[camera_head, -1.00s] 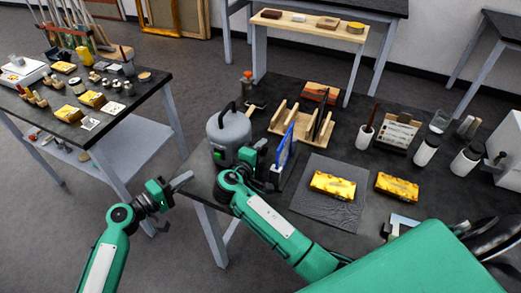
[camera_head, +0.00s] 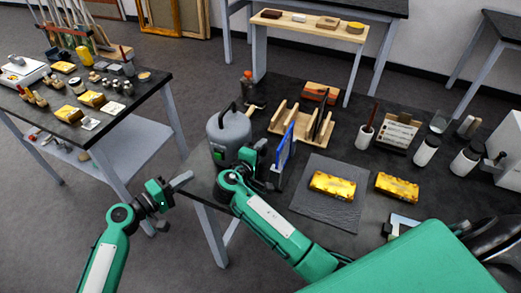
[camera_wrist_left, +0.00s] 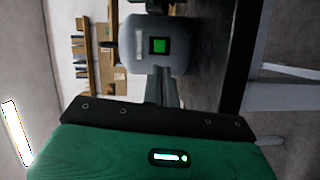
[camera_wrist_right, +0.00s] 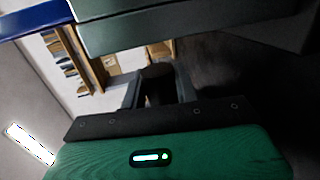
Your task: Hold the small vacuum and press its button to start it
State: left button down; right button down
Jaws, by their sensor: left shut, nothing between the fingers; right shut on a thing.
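The small vacuum (camera_head: 231,133) is a grey canister with a black handle, upright at the table's left front corner. Its green button (camera_wrist_left: 158,45) faces the left wrist camera. My left gripper (camera_head: 184,180) is shut and empty, left of the vacuum and lower in the head view, apart from the button. My right gripper (camera_head: 264,156) is beside the vacuum's right side. It is shut on a dark thing (camera_wrist_right: 158,82), mostly hidden between the fingers; I cannot tell whether this is part of the vacuum.
A blue-edged panel (camera_head: 287,147) stands close right of my right gripper. Behind it is a wooden rack (camera_head: 300,126). A grey mat (camera_head: 318,211) holds a gilt fragment (camera_head: 332,185), with another piece (camera_head: 397,186) beside it. There is open floor left of the table.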

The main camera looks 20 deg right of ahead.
aim_at(218, 156)
jog(key=shift+f, duration=0.1)
dwell(0.4)
